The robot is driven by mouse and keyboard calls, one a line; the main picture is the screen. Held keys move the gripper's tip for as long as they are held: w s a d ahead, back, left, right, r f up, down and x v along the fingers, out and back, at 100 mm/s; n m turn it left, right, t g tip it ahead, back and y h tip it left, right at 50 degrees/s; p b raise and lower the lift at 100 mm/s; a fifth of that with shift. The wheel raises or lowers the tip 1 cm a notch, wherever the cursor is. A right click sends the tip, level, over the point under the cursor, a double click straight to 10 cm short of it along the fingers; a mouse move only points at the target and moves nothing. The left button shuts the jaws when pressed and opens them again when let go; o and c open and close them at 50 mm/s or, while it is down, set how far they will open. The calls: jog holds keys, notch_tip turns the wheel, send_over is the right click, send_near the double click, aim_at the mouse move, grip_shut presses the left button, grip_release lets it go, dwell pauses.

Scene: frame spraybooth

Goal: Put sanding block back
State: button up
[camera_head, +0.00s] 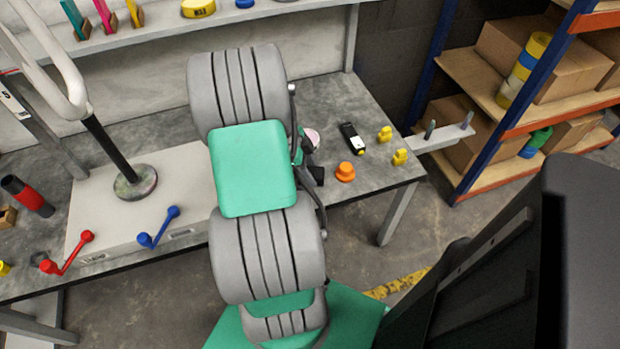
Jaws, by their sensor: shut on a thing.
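My arm's grey and green links fill the middle of the view and hide most of my gripper. Dark parts at the end of the arm, likely of my gripper (312,170), show just right of the links, over the right part of the workbench (335,100). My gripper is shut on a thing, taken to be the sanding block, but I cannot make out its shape. A small pale pink and white thing (313,136) shows beside these dark parts; whether it is held or lies on the bench is unclear.
An orange knob-like piece (345,172), a black device (352,138) and two yellow pieces (385,134) lie on the bench. A shelf (160,25) above holds teal, pink and yellow upright items. A storage rack (480,130) stands right. Red (66,252) and blue (158,227) handles lie left.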

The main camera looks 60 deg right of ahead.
notch_tip(320, 180, down, 3)
jog(key=shift+r, duration=0.1)
jog(key=o, duration=1.2)
jog(key=shift+a, duration=0.1)
jog(key=p+v, duration=0.2)
jog(key=v, duration=1)
jog(key=w+a+r+n+t, duration=0.2)
jog(key=w+a+r+n, duration=0.1)
jog(key=w+a+n, duration=0.25)
jog(key=w+a+r+n+t, duration=0.1)
jog(key=w+a+r+n, duration=0.15)
jog(key=a+n, duration=0.45)
jog(key=w+a+r+n+t, duration=0.1)
jog(key=w+a+n+t, duration=0.1)
jog(key=w+a+n, duration=0.35)
jog(key=s+a+r+n+t+y, duration=0.1)
jog(key=s+a+n, duration=0.2)
jog(key=a+n, duration=1)
jog(key=a, duration=0.4)
jog(key=shift+a+r+n+t+y, duration=0.15)
jog(key=shift+a+n+t+y, duration=0.15)
jog(key=shift+y, duration=0.1)
